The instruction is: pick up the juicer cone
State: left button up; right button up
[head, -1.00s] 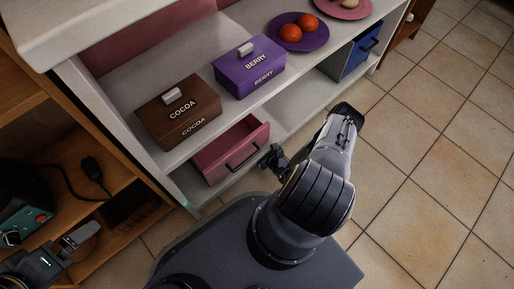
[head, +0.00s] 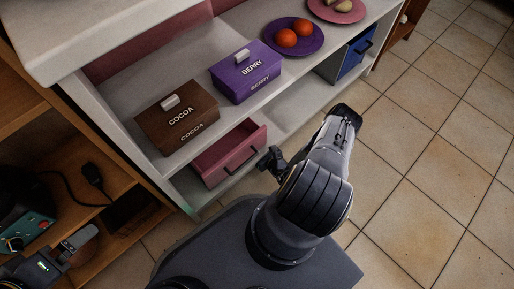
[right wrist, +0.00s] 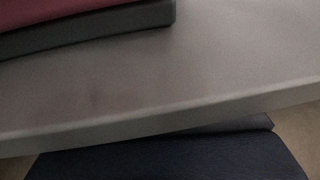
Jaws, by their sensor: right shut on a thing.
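I see no juicer cone in either view. A pink drawer (head: 212,168) with a dark bar handle (head: 236,165) stands partly open under the white shelf; what I see of its inside looks empty. My right gripper (head: 270,161), small and dark, is at the right end of that handle and seems shut on it; its fingers are hard to make out. My left gripper (head: 80,240) is at the lower left by the wooden shelving, with a brownish shape beside it; its jaws are unclear. The right wrist view shows no fingers, only a pink and dark edge (right wrist: 90,22) over a grey board.
On the white shelf (head: 130,85) stand a brown cocoa box (head: 150,125), a purple berry box (head: 228,82), a purple plate (head: 312,46) with orange fruit and a pink plate (head: 352,14). A blue drawer (head: 358,58) is farther right. Tiled floor (head: 440,150) is clear at right.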

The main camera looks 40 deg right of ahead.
jog(key=s+p, duration=0.1)
jog(key=s, duration=0.3)
jog(key=s+p, duration=0.1)
jog(key=s, duration=0.3)
jog(key=s+p, duration=0.1)
jog(key=s, duration=0.4)
jog(key=shift+a+r+p, duration=0.1)
jog(key=shift+a+p, duration=0.2)
jog(key=shift+p, duration=0.05)
notch_tip(320, 180, up, 14)
jog(key=p, duration=0.6)
jog(key=shift+w+f, duration=0.25)
